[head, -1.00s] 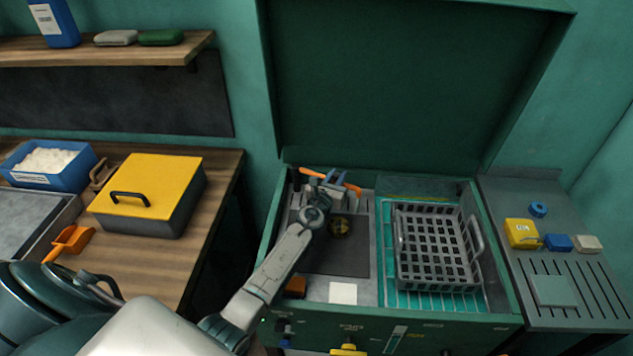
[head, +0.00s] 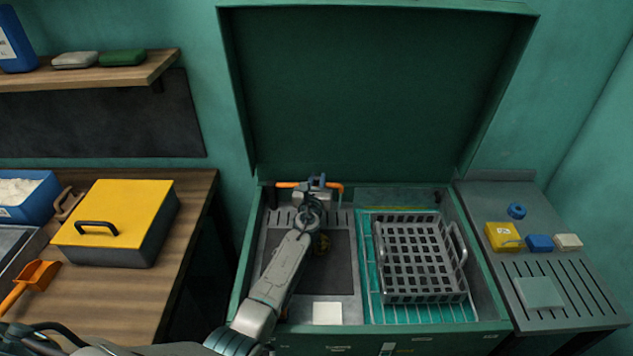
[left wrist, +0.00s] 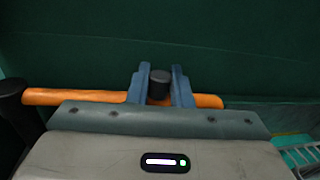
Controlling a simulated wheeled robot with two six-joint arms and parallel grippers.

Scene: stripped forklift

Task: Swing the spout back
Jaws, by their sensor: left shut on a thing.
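The orange spout (head: 283,185) lies level across the back of the left bay, close along the raised lid's foot. It also shows in the left wrist view (left wrist: 75,97), running from a dark post at the left to just past my fingers. My left gripper (head: 318,181) is at the spout's right part. In the left wrist view its blue fingers (left wrist: 160,88) are shut on a short dark knob (left wrist: 160,77) on the spout. My own gripper body hides part of the spout's lower side. My right gripper is not in view.
A grey basket (head: 420,257) stands in the teal right bay. The green lid (head: 360,90) stands raised behind. A side shelf (head: 560,275) at right holds small blocks. A yellow-lidded box (head: 120,215) sits on the left bench.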

